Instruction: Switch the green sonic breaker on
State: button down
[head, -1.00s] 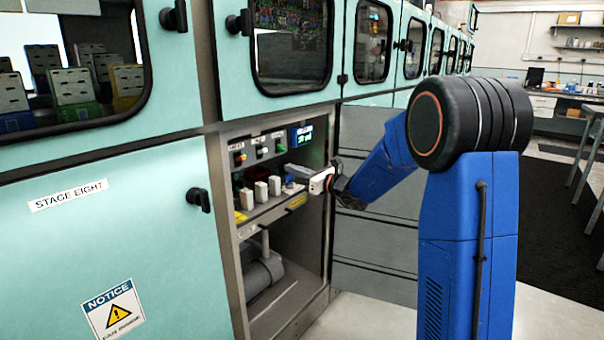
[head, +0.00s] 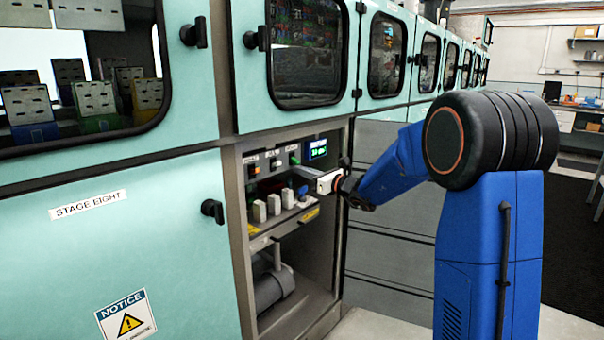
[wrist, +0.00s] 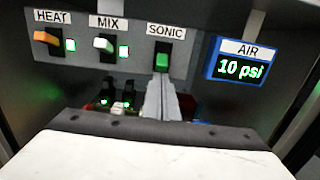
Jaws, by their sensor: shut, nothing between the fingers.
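The green SONIC breaker (wrist: 162,60) sits under its label at the right end of the breaker row in the wrist view. Its lever looks low in the dark slot, and no lit lamp shows beside it. In the head view it is a small green spot (head: 294,160). My gripper (wrist: 160,80) is shut and empty, its grey fingers pointing at the panel just below the SONIC breaker. Whether the tips touch it I cannot tell. My gripper also shows in the head view (head: 294,169), reaching into the open bay.
The orange HEAT breaker (wrist: 47,38) and pale MIX breaker (wrist: 103,43) each have a lit green lamp. An AIR display (wrist: 240,68) reads 10 psi at right. Black switches with green lights (wrist: 117,98) are below left of the fingers. White blocks (head: 267,207) line the shelf.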

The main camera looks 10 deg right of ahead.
aim_at(299, 163)
jog(key=shift+s+d+r+g+h, duration=0.1)
jog(key=shift+s+r+g+h, duration=0.1)
jog(key=shift+r+g+h, duration=0.25)
dwell(0.5)
jog(key=shift+s+d+r+g+h, duration=0.1)
jog(key=shift+r+g+h, duration=0.25)
jog(key=shift+g+h, duration=0.25)
jog(key=shift+s+d+r+g+h, duration=0.1)
jog(key=shift+r+g+h, duration=0.25)
jog(key=shift+g, duration=0.4)
jog(key=shift+r, duration=0.55)
